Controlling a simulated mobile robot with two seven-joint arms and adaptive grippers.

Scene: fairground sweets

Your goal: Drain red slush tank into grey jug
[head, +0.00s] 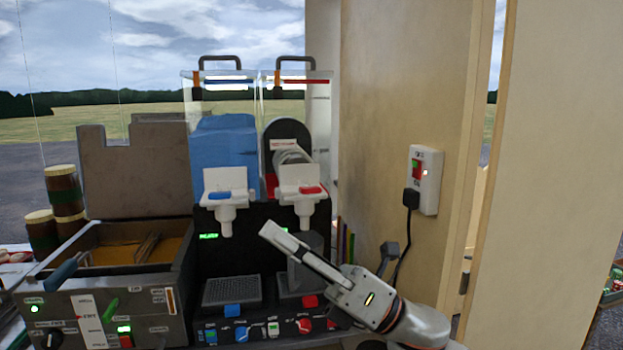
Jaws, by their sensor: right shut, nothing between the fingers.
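The slush machine has two clear tanks side by side. The right tank (322,130) shows a grey drum inside and only a little red low down at its left edge. Its white tap (300,202) has a red lever (310,189). A grey jug (306,265) stands below this tap on the right drip tray, partly hidden behind my right gripper. My right gripper (270,232) is shut and empty, in front of the jug and below the taps, pointing up and left. My left gripper is not in view.
The left tank holds blue slush (222,150) above a blue-levered tap (220,196). Knobs and switches (273,329) line the machine's front. A fryer (100,315) stands close on the left. A wall socket with a plug (424,180) is on the wooden panel at right.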

